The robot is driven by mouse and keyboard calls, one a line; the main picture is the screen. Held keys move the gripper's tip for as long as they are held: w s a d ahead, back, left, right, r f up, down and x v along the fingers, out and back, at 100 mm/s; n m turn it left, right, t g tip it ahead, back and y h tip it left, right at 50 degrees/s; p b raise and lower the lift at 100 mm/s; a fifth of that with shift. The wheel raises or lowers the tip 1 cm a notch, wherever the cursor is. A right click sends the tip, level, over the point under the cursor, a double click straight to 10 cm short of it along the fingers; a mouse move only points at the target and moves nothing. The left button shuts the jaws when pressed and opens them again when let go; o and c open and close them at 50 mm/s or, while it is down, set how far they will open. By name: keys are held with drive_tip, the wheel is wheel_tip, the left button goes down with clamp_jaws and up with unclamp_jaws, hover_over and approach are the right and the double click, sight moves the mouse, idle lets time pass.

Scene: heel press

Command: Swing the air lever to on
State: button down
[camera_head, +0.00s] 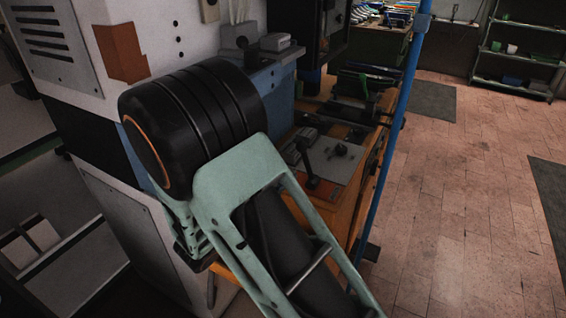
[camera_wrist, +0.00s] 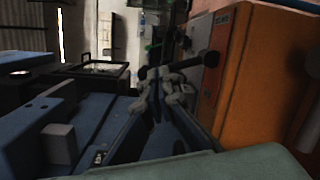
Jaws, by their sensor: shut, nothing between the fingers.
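The air lever appears to be the black lever (camera_head: 307,164) on the grey panel of the orange cabinet, beside a red plate (camera_head: 320,188). In the wrist view a black lever (camera_wrist: 190,63) reaches sideways from that panel to a dark knob. My gripper (camera_wrist: 163,82) is shut and empty, its grey fingertips overlapping the lever's shaft in the picture. I cannot tell whether they touch it. The lettering on the red plate (camera_wrist: 220,30) is too small to read. In the head view my arm hides the gripper.
The orange cabinet (camera_wrist: 255,70) stands on the right in the wrist view. A blue machine body (camera_wrist: 95,110) with grey blocks fills the left. A blue post (camera_head: 400,110) rises beside the cabinet in the head view. Open tiled floor (camera_head: 450,200) lies to the right.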

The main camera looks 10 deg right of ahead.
sight(306, 162)
drive_tip(key=shift+n+t+y, duration=0.5)
drive_tip(key=shift+t, duration=0.4)
drive_tip(key=a+f, duration=0.2)
drive_tip(key=a, duration=0.1)
drive_tip(key=shift+w+a+f, duration=0.15)
drive_tip(key=shift+w+f, duration=0.15)
drive_tip(key=shift+w, duration=0.1)
drive_tip(key=x, duration=1)
